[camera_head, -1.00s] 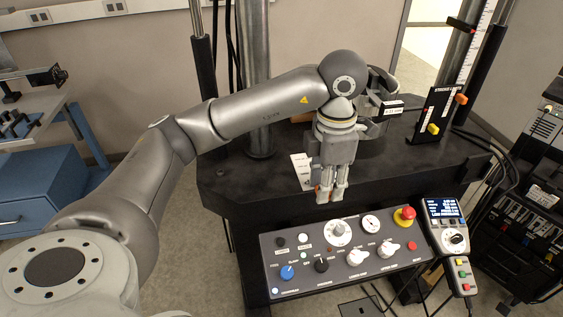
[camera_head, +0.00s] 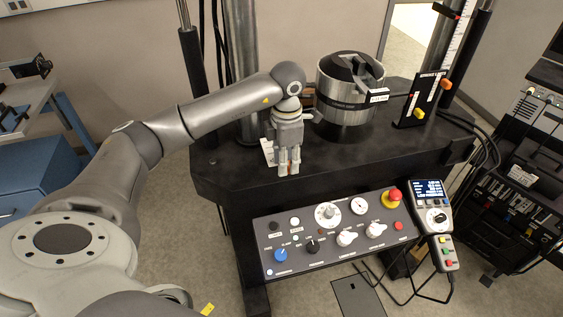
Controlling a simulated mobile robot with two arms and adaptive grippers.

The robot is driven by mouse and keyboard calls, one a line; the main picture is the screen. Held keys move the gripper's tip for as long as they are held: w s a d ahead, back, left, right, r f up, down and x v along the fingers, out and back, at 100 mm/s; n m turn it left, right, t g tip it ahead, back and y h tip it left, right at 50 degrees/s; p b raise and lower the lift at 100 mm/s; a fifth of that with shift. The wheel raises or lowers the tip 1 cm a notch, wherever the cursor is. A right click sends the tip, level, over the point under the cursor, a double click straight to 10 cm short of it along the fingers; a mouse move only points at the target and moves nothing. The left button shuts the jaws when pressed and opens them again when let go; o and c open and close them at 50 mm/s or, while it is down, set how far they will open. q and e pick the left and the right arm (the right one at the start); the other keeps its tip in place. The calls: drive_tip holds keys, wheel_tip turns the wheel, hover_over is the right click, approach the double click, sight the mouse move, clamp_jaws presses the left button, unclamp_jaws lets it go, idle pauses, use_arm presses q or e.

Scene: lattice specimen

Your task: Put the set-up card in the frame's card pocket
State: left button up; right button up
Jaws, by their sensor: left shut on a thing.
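My left gripper (camera_head: 288,170) points down over the left part of the black machine table, with its fingers close together and shut. The white set-up card (camera_head: 268,153) with dark print shows upright just left of and behind the fingers. It is partly hidden by them, and the exact grip on it is hidden. I cannot tell whether the card touches the table. I cannot pick out the card pocket on the machine frame (camera_head: 240,55). My right gripper is not in view.
A metal cylinder with a dark top (camera_head: 350,95) stands right of my gripper. A black upright plate (camera_head: 418,105) with yellow and orange markers is farther right. A control panel (camera_head: 345,235) and a pendant (camera_head: 437,215) are in front. The table's front strip is clear.

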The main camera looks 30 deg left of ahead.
use_arm(q)
drive_tip(key=shift+w+a+f, duration=0.25)
drive_tip(key=shift+a+f, duration=0.15)
drive_tip(key=shift+f, duration=0.1)
drive_tip(key=shift+w+a+f, duration=0.2)
drive_tip(key=shift+a+f, duration=0.15)
drive_tip(key=shift+f, duration=0.15)
drive_tip(key=f+p, duration=0.2)
drive_tip(key=shift+a+f+p, duration=0.2)
drive_tip(key=shift+f+p, duration=0.1)
drive_tip(key=shift+f, duration=0.4)
drive_tip(key=o, duration=1.1)
drive_tip(key=shift+c, duration=0.2)
